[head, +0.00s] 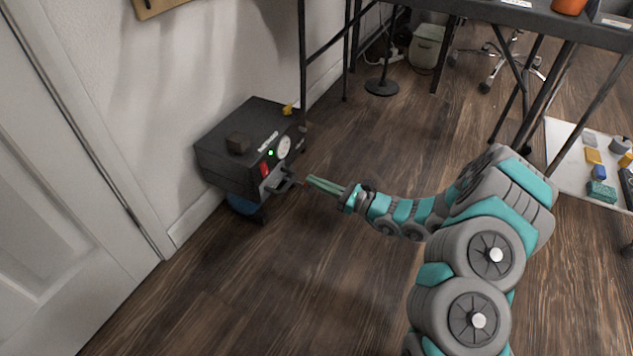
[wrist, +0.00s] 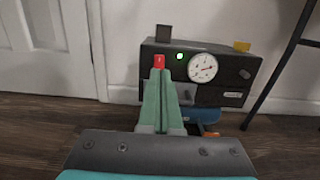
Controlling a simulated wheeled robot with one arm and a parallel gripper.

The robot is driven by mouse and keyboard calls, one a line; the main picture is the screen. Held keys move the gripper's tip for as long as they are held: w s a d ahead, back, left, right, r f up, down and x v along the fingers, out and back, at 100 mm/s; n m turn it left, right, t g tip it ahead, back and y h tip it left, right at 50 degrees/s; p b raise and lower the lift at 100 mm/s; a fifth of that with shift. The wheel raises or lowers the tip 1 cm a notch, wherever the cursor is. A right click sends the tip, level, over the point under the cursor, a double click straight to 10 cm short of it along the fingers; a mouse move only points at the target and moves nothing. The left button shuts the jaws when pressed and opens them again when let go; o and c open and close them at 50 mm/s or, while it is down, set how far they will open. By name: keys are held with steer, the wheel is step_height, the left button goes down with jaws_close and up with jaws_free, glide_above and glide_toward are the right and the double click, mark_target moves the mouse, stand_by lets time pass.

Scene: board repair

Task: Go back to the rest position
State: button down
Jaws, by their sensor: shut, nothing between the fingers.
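My gripper (head: 311,182) is shut and empty, its slim green fingers reaching left toward a dark box-shaped machine (head: 222,150). In the wrist view the closed fingers (wrist: 159,74) point at the machine (wrist: 228,88), and their tips overlap a red switch (wrist: 159,61) on its front. I cannot tell from that view whether they touch it. In the head view a gap shows between the fingertips and the red switch (head: 265,169). A green light (head: 271,153) glows beside a round white gauge (head: 284,147).
A white door (head: 70,190) and wall stand to the left. A black-framed table (head: 560,22) stands at the upper right. A pale mat (head: 566,165) with several small items lies on the floor at the right. The wooden floor (head: 270,290) in front is clear.

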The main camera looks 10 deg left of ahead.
stand_by(0.3)
steer(key=s+a+r+n+g+h+p, duration=0.1)
steer(key=s+r+n+g+h+p, duration=0.1)
steer(key=s+r+n+g, duration=0.7)
steer(key=s+a+r+n+g+h+p, duration=0.25)
steer(key=s+r+n, duration=0.45)
steer(key=s+r, duration=0.65)
steer(key=s+d+r+n+t+h+p, duration=0.1)
steer(key=s+d+h, duration=0.3)
steer(key=d, duration=0.5)
steer(key=s+d+r+n+t+h+p, duration=0.1)
steer(key=s+d+n+h+p, duration=0.2)
steer(key=s+d+h, duration=0.2)
steer(key=s+d+r+n+t+h+p, duration=0.1)
steer(key=s+d+h, duration=0.3)
steer(key=s+d, duration=0.5)
steer(key=d+n+p, duration=0.1)
steer(key=d, duration=0.3)
steer(key=shift+r, duration=0.2)
